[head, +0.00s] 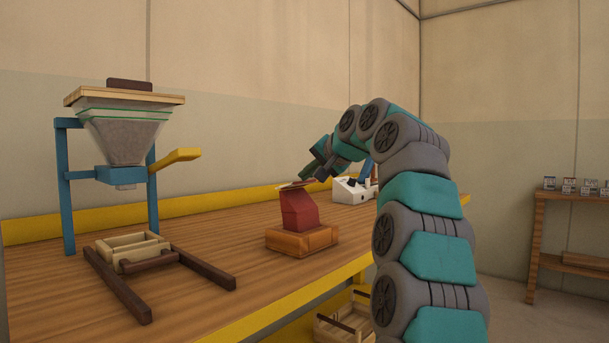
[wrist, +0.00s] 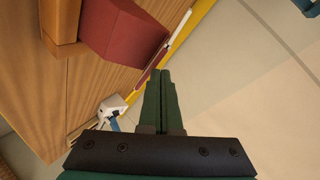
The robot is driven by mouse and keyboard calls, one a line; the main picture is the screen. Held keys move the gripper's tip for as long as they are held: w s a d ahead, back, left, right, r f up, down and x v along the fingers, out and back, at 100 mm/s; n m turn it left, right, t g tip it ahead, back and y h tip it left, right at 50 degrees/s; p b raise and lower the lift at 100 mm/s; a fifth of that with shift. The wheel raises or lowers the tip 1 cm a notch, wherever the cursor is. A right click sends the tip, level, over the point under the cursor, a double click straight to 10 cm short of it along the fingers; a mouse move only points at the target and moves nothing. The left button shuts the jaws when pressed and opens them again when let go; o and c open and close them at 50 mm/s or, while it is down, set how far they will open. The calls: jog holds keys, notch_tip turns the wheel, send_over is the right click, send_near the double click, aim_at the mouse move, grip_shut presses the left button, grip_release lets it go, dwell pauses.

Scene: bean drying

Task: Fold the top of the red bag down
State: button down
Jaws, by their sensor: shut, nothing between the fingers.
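The red bag (head: 299,208) stands upright on an orange-brown wooden block (head: 302,240) on the workbench. Its top ends in a thin, flat, pale-edged flap (head: 292,185) that sticks out to the left in the head view. In the wrist view the red bag (wrist: 128,32) is at the upper left, with the block (wrist: 62,18) beside it. My gripper (head: 306,174) is just above the bag's top, fingers together and empty. In the wrist view the closed green fingertips (wrist: 162,74) are close to a thin dark red and white strip near the bag; I cannot tell if they touch.
A white device with a blue lever (head: 350,191) stands behind the bag, partly hidden by my arm. A hopper on a blue stand (head: 125,130) and a wooden frame (head: 128,247) are at the left. The bench (head: 225,235) between frame and bag is clear.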

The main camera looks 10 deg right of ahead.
jog(key=shift+w+d+f+b, duration=0.25)
jog(key=shift+d+f, duration=0.1)
jog(key=shift+f, duration=0.3)
jog(key=shift+w+d+f+b, duration=0.2)
jog(key=shift+d+f+b, duration=0.1)
jog(key=shift+f, duration=0.35)
jog(key=shift+w+d+f+b, duration=0.25)
jog(key=shift+d+f, duration=0.1)
jog(key=shift+f, duration=0.3)
dwell(3.5)
jog(key=r+p, duration=0.1)
jog(key=s+a+r+p, duration=0.1)
jog(key=r, duration=0.1)
jog(key=a+r+p, duration=0.1)
jog(key=shift+s+a+r, duration=0.1)
jog(key=shift+s+r, duration=0.1)
jog(key=shift+s, duration=0.05)
dwell(0.6)
jog(key=shift+s, duration=0.1)
